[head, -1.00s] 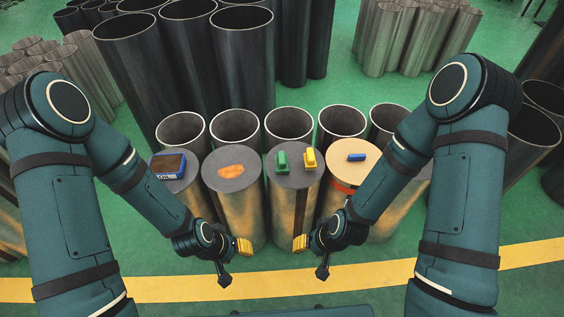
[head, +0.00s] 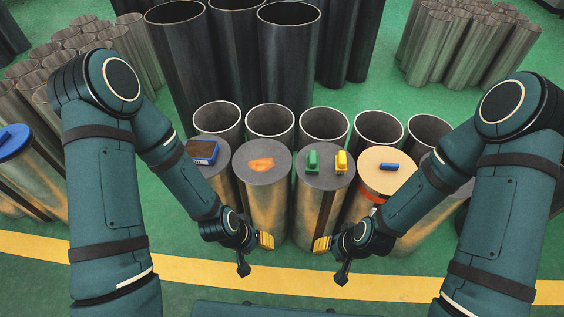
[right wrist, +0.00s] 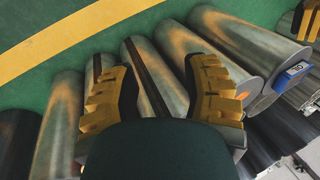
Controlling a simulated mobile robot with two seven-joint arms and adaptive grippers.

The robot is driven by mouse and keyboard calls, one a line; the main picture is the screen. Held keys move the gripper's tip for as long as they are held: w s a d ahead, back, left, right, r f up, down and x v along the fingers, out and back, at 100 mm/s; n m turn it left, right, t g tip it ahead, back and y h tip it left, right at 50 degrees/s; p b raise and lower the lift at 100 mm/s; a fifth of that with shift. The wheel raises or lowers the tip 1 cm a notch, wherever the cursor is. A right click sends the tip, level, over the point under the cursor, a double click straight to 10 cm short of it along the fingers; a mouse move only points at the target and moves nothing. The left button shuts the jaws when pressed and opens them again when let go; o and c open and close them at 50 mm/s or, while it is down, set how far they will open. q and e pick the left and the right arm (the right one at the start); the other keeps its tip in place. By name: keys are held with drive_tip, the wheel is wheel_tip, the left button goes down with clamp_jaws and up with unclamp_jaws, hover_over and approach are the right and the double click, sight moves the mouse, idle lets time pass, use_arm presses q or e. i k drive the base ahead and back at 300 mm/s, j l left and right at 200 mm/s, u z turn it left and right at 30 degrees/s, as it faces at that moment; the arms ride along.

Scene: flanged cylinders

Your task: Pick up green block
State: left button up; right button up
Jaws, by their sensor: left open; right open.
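The green block (head: 313,161) stands on the grey top of a closed cylinder (head: 324,175) in the head view, just left of a yellow block (head: 341,162). My right gripper (head: 322,245) is open and empty, low in front of that cylinder and below its top. In the right wrist view its yellow fingers (right wrist: 160,95) are spread, with cylinder sides beyond them; the green block is not visible there. My left gripper (head: 266,241) is open and empty, low in front of the cylinder to the left. Neither gripper touches the block.
Neighbouring cylinder tops hold a blue and brown box (head: 202,152), an orange piece (head: 261,164) and a small blue block (head: 389,167). Open pipes (head: 324,122) stand close behind. Taller dark pipes (head: 289,50) rise further back. Green floor with a yellow stripe (head: 200,270) lies in front.

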sight(312, 160)
drive_tip(key=i+l+u, duration=0.1)
drive_tip(key=u, duration=0.25)
drive_tip(key=i+l+u, duration=0.2)
drive_tip(key=u, duration=0.15)
drive_tip(key=i+l+u, duration=0.2)
drive_tip(key=u, duration=0.15)
drive_tip(key=i+l, duration=0.05)
